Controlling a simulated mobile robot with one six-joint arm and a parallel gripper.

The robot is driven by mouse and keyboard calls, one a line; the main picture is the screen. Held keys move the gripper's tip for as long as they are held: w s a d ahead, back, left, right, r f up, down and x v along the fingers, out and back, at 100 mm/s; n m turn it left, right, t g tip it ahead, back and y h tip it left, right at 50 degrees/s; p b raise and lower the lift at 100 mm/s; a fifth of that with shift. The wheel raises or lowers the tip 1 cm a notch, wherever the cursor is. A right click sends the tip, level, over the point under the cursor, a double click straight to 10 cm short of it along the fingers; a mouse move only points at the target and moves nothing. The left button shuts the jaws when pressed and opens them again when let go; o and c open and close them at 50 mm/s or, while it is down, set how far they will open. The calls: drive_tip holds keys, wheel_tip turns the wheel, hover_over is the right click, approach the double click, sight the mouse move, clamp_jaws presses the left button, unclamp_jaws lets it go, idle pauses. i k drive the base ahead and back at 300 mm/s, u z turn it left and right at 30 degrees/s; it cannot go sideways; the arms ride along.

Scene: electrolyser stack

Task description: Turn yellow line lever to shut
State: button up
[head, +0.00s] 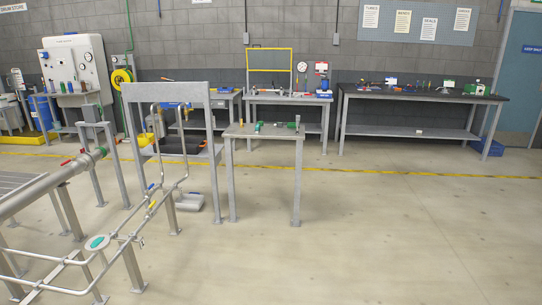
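A small yellow lever (152,205) sits on a thin silver pipe line at the lower left of the head view. The line runs on a low pipe frame beside a grey metal stand. The lever is small here, and I cannot tell whether it lies along the pipe or across it. A blue lever (150,187) is on the pipe just above it. A red lever (67,162) is on the thick pipe (45,185) further left. My gripper is not in view.
A small grey table (262,133) with parts stands right of the pipes. Workbenches (420,94) line the back wall. The floor (380,230) at the right is clear.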

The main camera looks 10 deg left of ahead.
sight(150, 206)
drive_tip(key=u, duration=0.2)
drive_tip(key=i, duration=1.5)
drive_tip(key=u, duration=0.5)
drive_tip(key=i, duration=0.8)
drive_tip(key=u, duration=0.65)
drive_tip(key=i, duration=0.95)
drive_tip(key=u, duration=0.55)
drive_tip(key=i, duration=0.6)
drive_tip(key=u, duration=0.2)
